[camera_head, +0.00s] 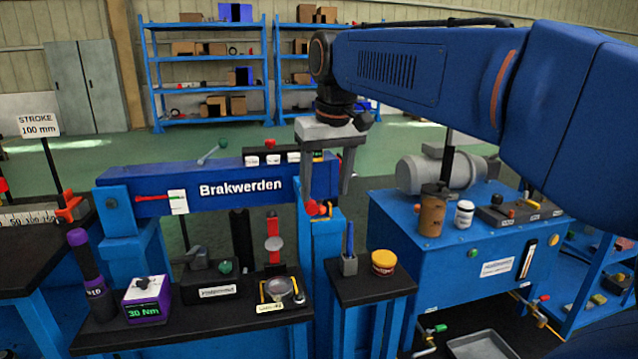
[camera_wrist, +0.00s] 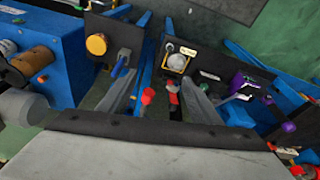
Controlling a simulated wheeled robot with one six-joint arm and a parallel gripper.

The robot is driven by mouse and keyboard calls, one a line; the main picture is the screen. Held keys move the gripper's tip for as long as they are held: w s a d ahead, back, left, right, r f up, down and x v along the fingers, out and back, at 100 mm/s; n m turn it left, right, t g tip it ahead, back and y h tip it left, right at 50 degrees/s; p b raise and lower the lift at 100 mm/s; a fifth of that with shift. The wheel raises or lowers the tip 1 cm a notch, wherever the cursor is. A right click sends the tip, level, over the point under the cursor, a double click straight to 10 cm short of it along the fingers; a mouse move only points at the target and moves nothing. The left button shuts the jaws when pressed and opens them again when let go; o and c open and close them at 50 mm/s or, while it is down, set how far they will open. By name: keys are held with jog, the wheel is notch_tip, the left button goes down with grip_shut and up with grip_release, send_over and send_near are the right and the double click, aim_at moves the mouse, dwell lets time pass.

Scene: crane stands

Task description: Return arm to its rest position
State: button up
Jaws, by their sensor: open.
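My gripper (camera_head: 327,190) hangs from my blue arm in the head view, pointing down with its two fingers apart. It is at the right end of the blue beam marked Brakwerden (camera_head: 222,187), close to a red knob (camera_head: 318,208). In the wrist view my gripper (camera_wrist: 155,92) is open, with the red knob (camera_wrist: 148,96) showing between the fingers. Nothing is held between the fingers. Whether a finger touches the knob or the beam, I cannot tell.
A black bench (camera_head: 200,335) carries a torque display (camera_head: 147,300) and a dish (camera_head: 279,290). A small stand (camera_head: 372,290) holds a yellow-lidded pot (camera_head: 384,262). A blue cabinet (camera_head: 480,265) with a motor (camera_head: 440,172) stands right. Shelves (camera_head: 203,122) stand behind, beyond open green floor.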

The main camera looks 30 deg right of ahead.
jog(key=s+a+f+t, duration=0.1)
jog(key=s+a+f, duration=0.1)
jog(key=s+f, duration=0.5)
jog(key=s+a+f+n+t, duration=0.1)
jog(key=s+a+f, duration=0.2)
jog(key=s+f, duration=0.5)
notch_tip(320, 180, down, 8)
jog(key=shift+r, duration=0.1)
jog(key=shift+c, duration=0.6)
dwell(2.7)
